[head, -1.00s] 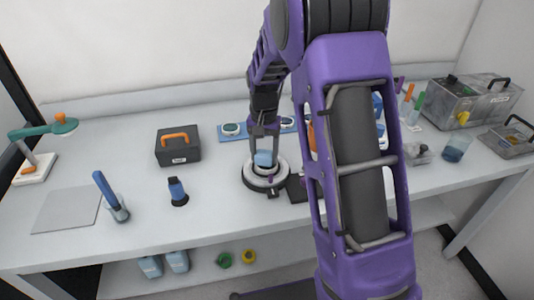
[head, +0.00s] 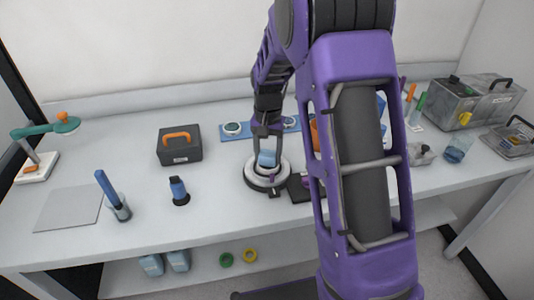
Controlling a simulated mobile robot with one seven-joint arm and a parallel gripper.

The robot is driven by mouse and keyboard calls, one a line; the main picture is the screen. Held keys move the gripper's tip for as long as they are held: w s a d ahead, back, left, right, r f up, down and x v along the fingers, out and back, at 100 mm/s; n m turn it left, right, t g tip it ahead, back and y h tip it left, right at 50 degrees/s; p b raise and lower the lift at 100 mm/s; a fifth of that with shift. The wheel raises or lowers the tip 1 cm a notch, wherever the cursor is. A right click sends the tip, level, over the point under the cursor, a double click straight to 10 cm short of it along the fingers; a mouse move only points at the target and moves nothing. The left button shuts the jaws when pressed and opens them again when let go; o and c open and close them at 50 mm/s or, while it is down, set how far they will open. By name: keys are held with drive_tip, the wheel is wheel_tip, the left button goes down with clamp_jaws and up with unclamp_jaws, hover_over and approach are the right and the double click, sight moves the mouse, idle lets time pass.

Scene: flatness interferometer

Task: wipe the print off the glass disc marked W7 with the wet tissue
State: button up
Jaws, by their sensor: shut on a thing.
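My gripper (head: 267,153) points down over a round white stand with a dark base (head: 257,182). It is shut on a small light-blue block (head: 267,159), which seems to be the wet tissue. The block is at or just above the top of the stand; I cannot tell whether it touches. A disc on the stand is mostly hidden by the block and fingers, and no W7 mark or print can be read. Two round discs, one at the left (head: 233,128) and one at the right (head: 289,122), sit on a blue strip (head: 250,132) behind the gripper.
A black box with an orange handle (head: 179,147) stands left of the stand. My arm hides much of the right middle.

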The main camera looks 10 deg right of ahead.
wheel_tip(320, 180, up, 5)
drive_tip(key=p, duration=0.3)
drive_tip(key=shift+r, duration=1.5)
